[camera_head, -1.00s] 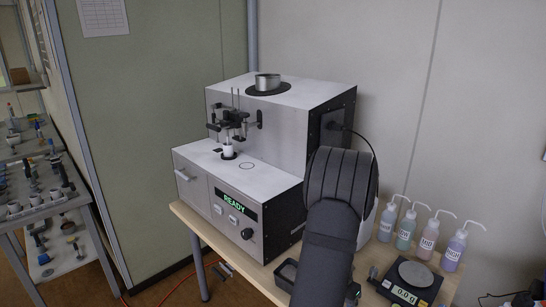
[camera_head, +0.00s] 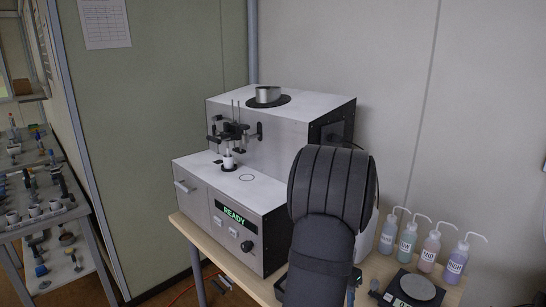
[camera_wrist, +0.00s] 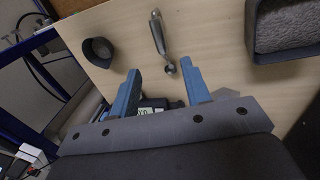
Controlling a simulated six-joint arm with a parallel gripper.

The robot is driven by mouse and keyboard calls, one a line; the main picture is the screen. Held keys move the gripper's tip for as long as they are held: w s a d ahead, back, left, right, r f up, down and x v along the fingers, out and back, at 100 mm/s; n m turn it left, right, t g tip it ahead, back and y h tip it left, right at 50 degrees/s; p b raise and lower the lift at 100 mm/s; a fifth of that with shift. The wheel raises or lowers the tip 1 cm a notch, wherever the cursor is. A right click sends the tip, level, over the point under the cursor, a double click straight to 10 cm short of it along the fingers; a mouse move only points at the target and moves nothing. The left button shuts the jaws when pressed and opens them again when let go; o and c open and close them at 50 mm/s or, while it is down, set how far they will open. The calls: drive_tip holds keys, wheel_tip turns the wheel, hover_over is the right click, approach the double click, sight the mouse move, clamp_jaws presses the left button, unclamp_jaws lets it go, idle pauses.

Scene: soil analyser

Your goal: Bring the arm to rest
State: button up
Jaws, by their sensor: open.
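My gripper (camera_wrist: 162,85) shows in the wrist view with its two blue fingers spread apart and nothing between them. It is above a light wooden table top (camera_wrist: 215,40). In the head view my dark arm stands in front of the soil analyser (camera_head: 280,130) and hides its right side; my gripper itself is not visible there. The analyser's display (camera_head: 233,216) reads READY. A small white cup (camera_head: 227,161) stands upright under the analyser's probe holder, and a metal dish (camera_head: 268,94) is on its top.
Several wash bottles (camera_head: 457,258) stand at the table's right, behind a balance (camera_head: 415,290). In the wrist view, a metal tool (camera_wrist: 157,35), a dark round cup (camera_wrist: 97,50) and a grey-filled tray (camera_wrist: 285,30) lie near the fingers. A loaded rack (camera_head: 35,205) stands far left.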

drive_tip(key=f, duration=0.4)
drive_tip(key=s+d+f, duration=0.1)
drive_tip(key=f, duration=0.6)
drive_tip(key=shift+s+d+f, duration=0.25)
drive_tip(key=shift+s+f, duration=0.1)
drive_tip(key=shift+f, duration=0.05)
drive_tip(key=shift+w+d+r, duration=0.1)
drive_tip(key=shift+r, duration=0.05)
wheel_tip(320, 180, up, 8)
drive_tip(key=shift+f, duration=0.1)
drive_tip(key=w+a+n, duration=0.4)
drive_tip(key=w+a, duration=0.1)
drive_tip(key=a, duration=0.5)
drive_tip(key=w+a+n+t+y, duration=0.1)
drive_tip(key=w+a+n, duration=0.3)
drive_tip(key=a, duration=0.6)
drive_tip(key=shift+w+r+n, duration=0.3)
drive_tip(key=shift+w, duration=0.2)
drive_tip(key=shift+d, duration=0.1)
drive_tip(key=s+d+m, duration=0.3)
drive_tip(key=d, duration=0.3)
drive_tip(key=s+d+m, duration=0.2)
drive_tip(key=s+d, duration=0.1)
drive_tip(key=d, duration=0.4)
drive_tip(key=s+d+f+m+g+h, duration=0.1)
drive_tip(key=s+d+m, duration=0.2)
drive_tip(key=d, duration=0.3)
drive_tip(key=shift+s+d+m, duration=0.3)
drive_tip(key=shift+s, duration=0.25)
